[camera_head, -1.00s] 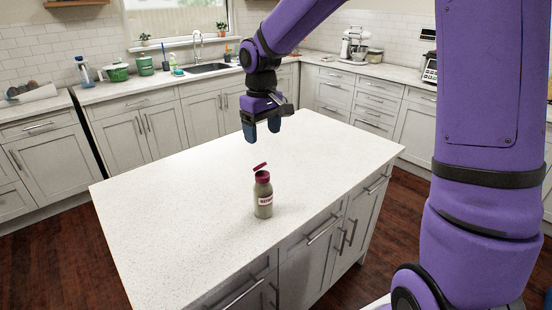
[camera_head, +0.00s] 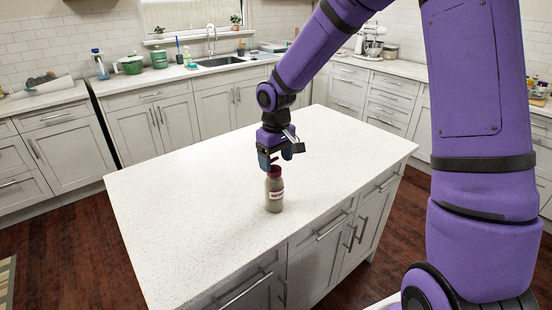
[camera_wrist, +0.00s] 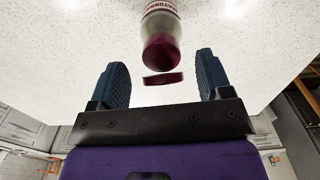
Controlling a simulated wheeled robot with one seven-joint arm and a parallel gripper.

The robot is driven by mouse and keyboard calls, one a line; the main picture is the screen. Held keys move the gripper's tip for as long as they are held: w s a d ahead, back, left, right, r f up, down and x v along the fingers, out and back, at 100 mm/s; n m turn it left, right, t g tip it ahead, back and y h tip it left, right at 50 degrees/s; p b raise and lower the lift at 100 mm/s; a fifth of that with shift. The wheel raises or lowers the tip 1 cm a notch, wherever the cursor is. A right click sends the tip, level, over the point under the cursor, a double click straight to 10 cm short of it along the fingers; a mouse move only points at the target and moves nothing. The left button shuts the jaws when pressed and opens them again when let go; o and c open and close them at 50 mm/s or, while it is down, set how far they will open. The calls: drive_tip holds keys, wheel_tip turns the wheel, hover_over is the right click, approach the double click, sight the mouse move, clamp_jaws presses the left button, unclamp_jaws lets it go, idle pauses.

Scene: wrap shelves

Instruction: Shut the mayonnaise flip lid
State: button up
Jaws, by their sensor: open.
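The mayonnaise bottle (camera_head: 274,193) stands upright on the white island top, with a grey-green body, a pale label and a dark red cap. It also shows in the wrist view (camera_wrist: 161,25). Its flip lid (camera_wrist: 163,78) is a dark red piece standing open, apart from the top of the cap (camera_wrist: 161,53). My gripper (camera_head: 281,158) is open and empty, just above the bottle's cap. In the wrist view the two blue fingers of my gripper (camera_wrist: 162,82) are spread wide to either side of the lid. I cannot tell whether anything touches the lid.
The island top (camera_head: 190,210) is otherwise clear around the bottle. Drawers with handles (camera_head: 320,232) line its front side. Counters with a sink (camera_head: 222,62), green pots (camera_head: 131,65) and a mixer (camera_head: 371,42) stand along the far walls.

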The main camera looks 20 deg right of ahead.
drive_tip(key=c, duration=0.9)
drive_tip(key=shift+c, duration=0.2)
drive_tip(key=shift+s, duration=0.1)
drive_tip(key=shift+s+d+f+t+y, duration=0.1)
drive_tip(key=shift+s+f+t+y, duration=0.15)
drive_tip(key=shift+t, duration=0.45)
drive_tip(key=shift+s+d+f+t+y, duration=0.1)
drive_tip(key=shift+f+t+y, duration=0.15)
drive_tip(key=shift+t, duration=0.45)
drive_tip(key=o, duration=0.9)
drive_tip(key=shift+o, duration=0.2)
drive_tip(key=v, duration=1.1)
